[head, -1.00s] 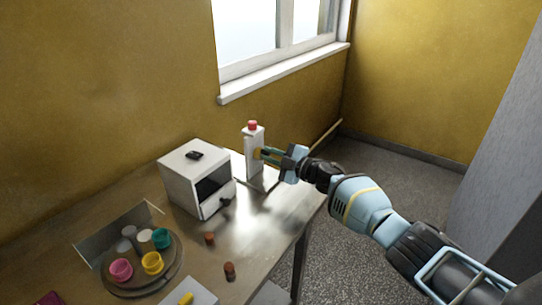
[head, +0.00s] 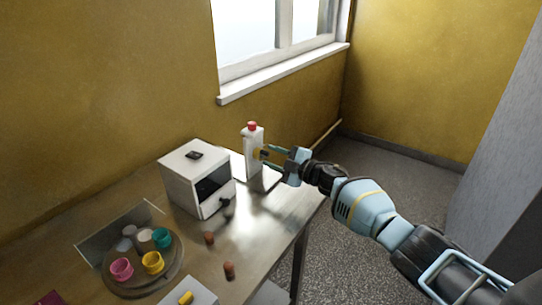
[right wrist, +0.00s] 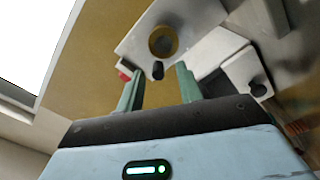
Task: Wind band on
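A white upright post (head: 251,151) with a red cap (head: 252,127) stands at the table's far right end. A yellow round dial (head: 257,154) is on its side. In the right wrist view the yellow dial (right wrist: 163,41) sits on the white face, with a small dark peg (right wrist: 158,70) below it. My right gripper (head: 269,156) is beside the dial, fingers open and apart. In the right wrist view the peg shows between the open fingertips (right wrist: 160,76); I cannot tell whether they touch it. My left gripper is not in view.
A round tray (head: 128,291) holds coloured cups at the front left.

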